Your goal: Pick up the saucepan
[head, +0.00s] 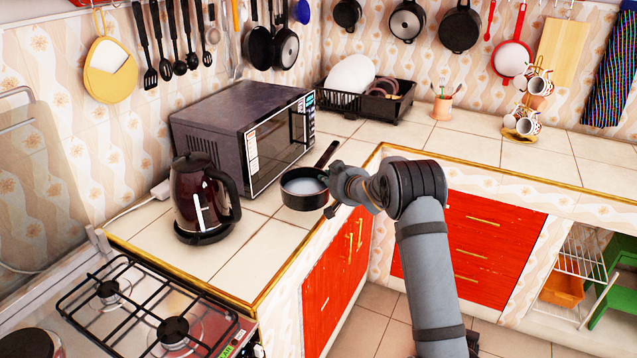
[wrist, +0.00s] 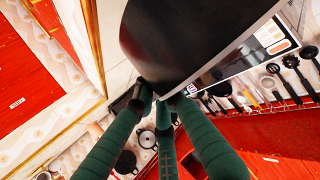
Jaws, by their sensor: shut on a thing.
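The dark saucepan (head: 303,199) is in the middle of the head view, by the counter's front edge, with its pale inside facing up. Its long handle (head: 327,154) points up and to the right. My gripper (head: 329,192) is at the pan's right side, shut on it. In the wrist view the saucepan's black body (wrist: 185,40) fills the top middle. My green fingers (wrist: 160,96) come together at its lower edge. The exact contact is partly hidden, and I cannot tell whether the pan is clear of the counter.
A microwave (head: 240,135) stands behind the saucepan, close by. A dark red kettle (head: 200,195) is to its left, and a gas stove (head: 145,315) is at front left. A dish rack (head: 365,103) stands at the back. Counter (head: 430,140) behind the arm is mostly clear.

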